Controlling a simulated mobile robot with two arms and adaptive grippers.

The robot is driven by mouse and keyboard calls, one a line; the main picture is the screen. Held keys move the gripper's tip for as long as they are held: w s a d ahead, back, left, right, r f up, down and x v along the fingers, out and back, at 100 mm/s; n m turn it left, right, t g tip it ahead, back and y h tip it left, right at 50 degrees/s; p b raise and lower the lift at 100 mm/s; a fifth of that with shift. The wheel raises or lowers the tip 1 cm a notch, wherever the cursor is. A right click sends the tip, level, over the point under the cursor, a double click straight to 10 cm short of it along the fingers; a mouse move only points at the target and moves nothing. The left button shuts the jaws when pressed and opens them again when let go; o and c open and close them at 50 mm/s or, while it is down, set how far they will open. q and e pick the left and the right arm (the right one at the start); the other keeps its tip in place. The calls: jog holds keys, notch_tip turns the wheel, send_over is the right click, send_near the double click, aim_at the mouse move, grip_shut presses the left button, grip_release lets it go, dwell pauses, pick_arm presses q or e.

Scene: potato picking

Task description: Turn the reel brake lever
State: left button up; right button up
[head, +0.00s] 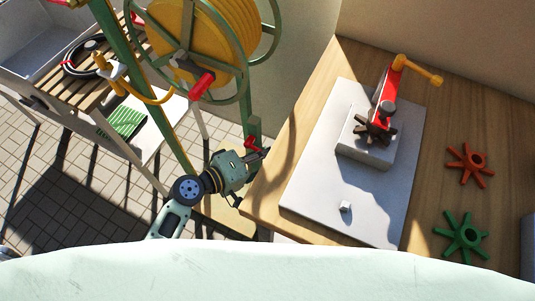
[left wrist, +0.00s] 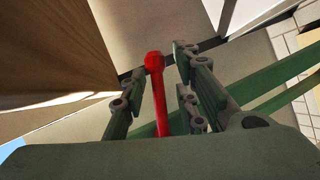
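A red lever with a round knob end (head: 250,142) sits low on the green reel stand, near the table's left corner. My left gripper (head: 260,156) is right at this lever in the head view. In the left wrist view, the red lever (left wrist: 156,92) runs up between the two fingers of my left gripper (left wrist: 157,72). The fingers are apart, with a visible gap on either side of the lever. The hose reel (head: 208,45) has yellow hose and a red crank handle (head: 201,86). My right gripper is not in view.
A slatted bench (head: 85,80) stands left.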

pick_arm(q)
jog(key=shift+s+a, duration=0.2)
jog(key=shift+a, duration=0.05)
jog(key=v, duration=1.1)
jog(key=shift+r, duration=0.15)
jog(key=shift+s+a, duration=0.15)
